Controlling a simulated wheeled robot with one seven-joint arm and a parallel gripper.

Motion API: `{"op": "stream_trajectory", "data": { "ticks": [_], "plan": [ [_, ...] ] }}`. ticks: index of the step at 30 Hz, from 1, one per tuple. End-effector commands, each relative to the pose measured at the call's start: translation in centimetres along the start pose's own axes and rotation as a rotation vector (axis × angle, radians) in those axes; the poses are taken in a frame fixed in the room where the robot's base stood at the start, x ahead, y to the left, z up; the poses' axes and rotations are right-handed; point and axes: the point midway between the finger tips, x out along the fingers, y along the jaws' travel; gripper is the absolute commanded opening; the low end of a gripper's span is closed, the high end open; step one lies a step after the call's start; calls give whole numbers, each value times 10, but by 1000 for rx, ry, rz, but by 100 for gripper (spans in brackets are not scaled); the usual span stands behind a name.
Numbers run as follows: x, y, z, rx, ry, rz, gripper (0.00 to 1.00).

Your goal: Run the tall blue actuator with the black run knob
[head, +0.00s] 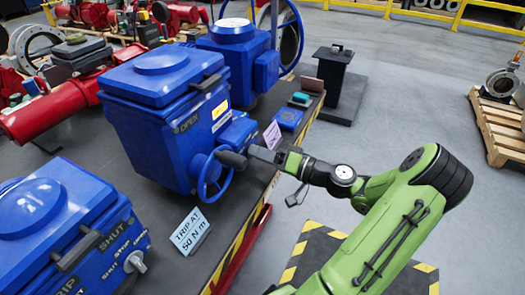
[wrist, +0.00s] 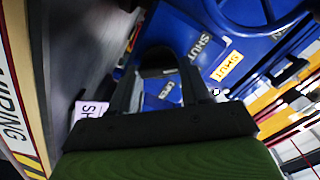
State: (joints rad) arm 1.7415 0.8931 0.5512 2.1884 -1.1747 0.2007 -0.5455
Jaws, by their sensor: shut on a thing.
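A blue actuator (head: 170,115) stands in the middle of the bench, with an OPEN label on its side and a small blue handwheel (head: 212,176) low on its near side. My gripper (head: 250,153) reaches in from the right beside the handwheel. It is shut on a black knob (head: 232,160), which sticks out by the wheel. In the wrist view the dark rounded knob (wrist: 160,62) shows between the fingers, with blue housing and SHUT labels behind. Whether this is the run knob, the labels do not clearly tell. Another blue actuator (head: 45,225) stands front left with a grey SHUT-STOP-OPEN selector (head: 135,262).
A third blue actuator (head: 235,60) with a large handwheel stands behind. A "TRIP AT 50 N m" card (head: 190,232) and a pale card (head: 272,135) stand on the bench. Red valves (head: 60,105) lie at left.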

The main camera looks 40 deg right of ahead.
Motion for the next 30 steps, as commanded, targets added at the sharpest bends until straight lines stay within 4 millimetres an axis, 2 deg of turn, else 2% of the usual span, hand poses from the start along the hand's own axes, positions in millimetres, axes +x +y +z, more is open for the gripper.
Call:
{"op": "stream_trajectory", "data": {
  "ticks": [18,30],
  "plan": [
    [0,-1,-1,492,-3,4,16],
    [0,2,0,658,-1,4,16]
  ]
}}
